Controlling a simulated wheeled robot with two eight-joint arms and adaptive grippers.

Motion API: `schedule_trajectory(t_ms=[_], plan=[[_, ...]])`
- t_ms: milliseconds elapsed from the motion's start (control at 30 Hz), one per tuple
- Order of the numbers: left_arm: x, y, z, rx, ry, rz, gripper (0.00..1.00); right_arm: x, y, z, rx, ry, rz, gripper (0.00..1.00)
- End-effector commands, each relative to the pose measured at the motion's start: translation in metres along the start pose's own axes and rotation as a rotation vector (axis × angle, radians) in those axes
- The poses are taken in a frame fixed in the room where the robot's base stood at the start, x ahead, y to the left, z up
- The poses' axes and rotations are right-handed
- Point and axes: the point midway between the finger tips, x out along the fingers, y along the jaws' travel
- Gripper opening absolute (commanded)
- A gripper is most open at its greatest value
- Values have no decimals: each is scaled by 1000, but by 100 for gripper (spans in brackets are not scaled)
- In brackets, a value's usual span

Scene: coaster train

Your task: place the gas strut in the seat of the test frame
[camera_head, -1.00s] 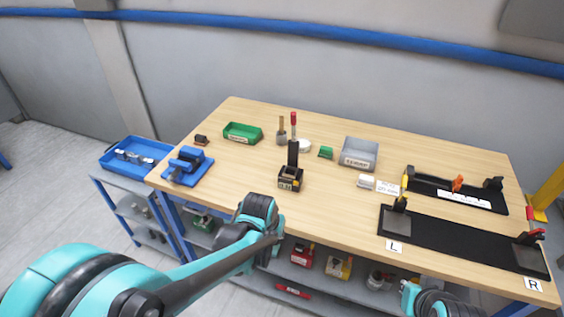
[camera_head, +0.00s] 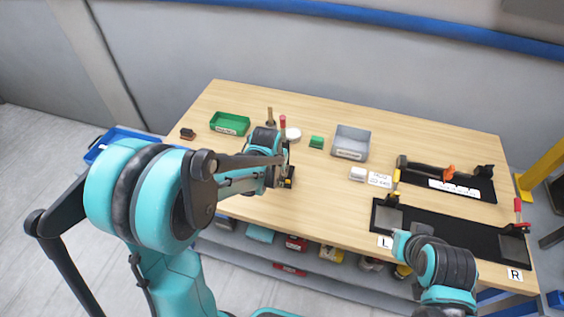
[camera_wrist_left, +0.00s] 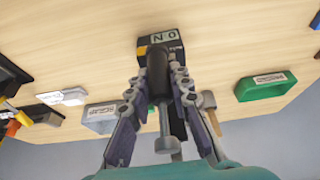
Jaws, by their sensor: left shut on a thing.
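My left gripper (camera_wrist_left: 157,95) is shut on the gas strut (camera_wrist_left: 157,75), a black cylinder with a grey rod. The strut stands at a dark block (camera_wrist_left: 160,42) with a small label; I cannot tell whether it still touches it. In the head view my left gripper (camera_head: 280,176) is at this block, and my arm hides most of the strut. The long black test frame (camera_head: 445,226) lies at the table's right front, with a bracket at each end and labels L and R. My right arm is at its front edge; its fingertips are not visible.
A second black frame (camera_head: 479,188) with an orange part lies behind the test frame.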

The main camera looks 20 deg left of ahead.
Motion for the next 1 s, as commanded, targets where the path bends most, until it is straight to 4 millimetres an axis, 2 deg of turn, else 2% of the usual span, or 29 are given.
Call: schedule_trajectory(t_ms=[33,133,467,600,667,1000], plan=[[6,0,-13,0,0,0,0,1,0,1,0,0,0,0],[13,0,-31,0,0,0,0,1,0,1,0,0,0,0],[24,0,-58,0,0,0,0,2,0,1,0,0,0,0],[49,0,-46,0,0,0,0,8,0,6,0,0,0,0],[55,0,-43,0,0,0,0,9,0,6,0,0,0,0],[58,0,-41,0,0,0,0,10,0,8,0,0,0,0]])
